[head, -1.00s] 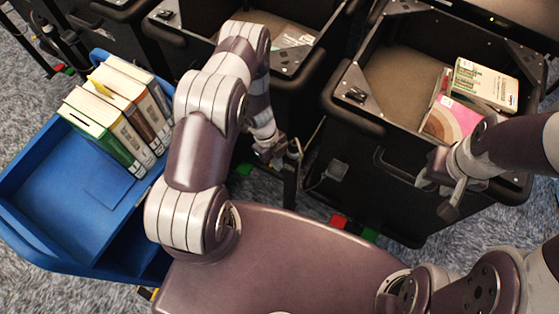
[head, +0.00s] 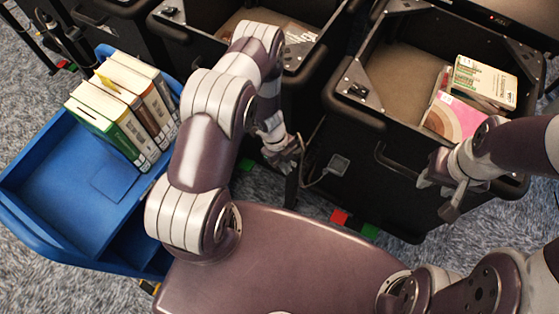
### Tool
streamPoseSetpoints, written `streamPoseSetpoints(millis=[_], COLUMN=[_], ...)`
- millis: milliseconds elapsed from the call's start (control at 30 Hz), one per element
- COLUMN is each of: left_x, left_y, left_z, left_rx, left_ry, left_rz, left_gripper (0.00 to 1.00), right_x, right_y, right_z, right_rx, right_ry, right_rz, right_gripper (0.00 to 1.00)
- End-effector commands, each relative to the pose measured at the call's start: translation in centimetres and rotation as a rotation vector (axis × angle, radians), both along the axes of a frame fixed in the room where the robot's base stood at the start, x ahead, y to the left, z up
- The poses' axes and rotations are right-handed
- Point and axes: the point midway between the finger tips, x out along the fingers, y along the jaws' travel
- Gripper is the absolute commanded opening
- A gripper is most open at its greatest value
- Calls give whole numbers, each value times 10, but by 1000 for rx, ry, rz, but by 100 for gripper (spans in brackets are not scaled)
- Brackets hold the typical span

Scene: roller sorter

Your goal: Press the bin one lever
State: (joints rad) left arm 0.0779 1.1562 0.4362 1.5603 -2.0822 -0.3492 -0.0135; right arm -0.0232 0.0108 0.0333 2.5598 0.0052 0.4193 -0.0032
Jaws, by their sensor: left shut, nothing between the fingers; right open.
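Two black bins stand ahead: one at upper middle (head: 190,35) and one at right (head: 400,175). My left gripper (head: 286,158) is shut and empty, low in front of the gap between them. It is close to the top of a dark upright post (head: 291,188); I cannot tell whether they touch. I cannot tell if this post is the bin one lever, and no bin number is readable. My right gripper (head: 450,200) is open and empty in front of the right bin's near wall.
A blue cart (head: 60,190) with several upright books (head: 128,105) stands at left. The right bin holds several books (head: 484,82). Red (head: 338,217) and green (head: 370,231) pieces lie low by the right bin. A cable runs beside the post.

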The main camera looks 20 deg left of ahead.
Motion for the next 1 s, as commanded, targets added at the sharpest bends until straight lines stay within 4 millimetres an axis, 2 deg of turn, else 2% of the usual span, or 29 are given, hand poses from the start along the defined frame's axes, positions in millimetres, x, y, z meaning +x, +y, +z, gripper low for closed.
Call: streamPoseSetpoints(millis=[33, 200, 400, 600, 1000], left_x=[8, 15, 21, 23, 22], left_y=[6, 17, 25, 28, 28], left_z=[15, 53, 82, 91, 91], left_rx=[1, 0, -1, 0, -1], left_ry=[-11, -7, -5, -3, -3], left_rz=[3, 2, 2, 1, 1], left_gripper=[0, 0, 0, 0, 0], right_x=[0, 0, 0, 0, 0], right_y=[0, 0, 0, 0, 0], right_z=[0, 3, 6, 6, 6], right_rx=[0, 0, 0, 0, 0], right_ry=[0, 0, 0, 0, 0], right_rz=[0, 0, 0, 0, 0], right_gripper=[43, 43, 43, 43, 43])
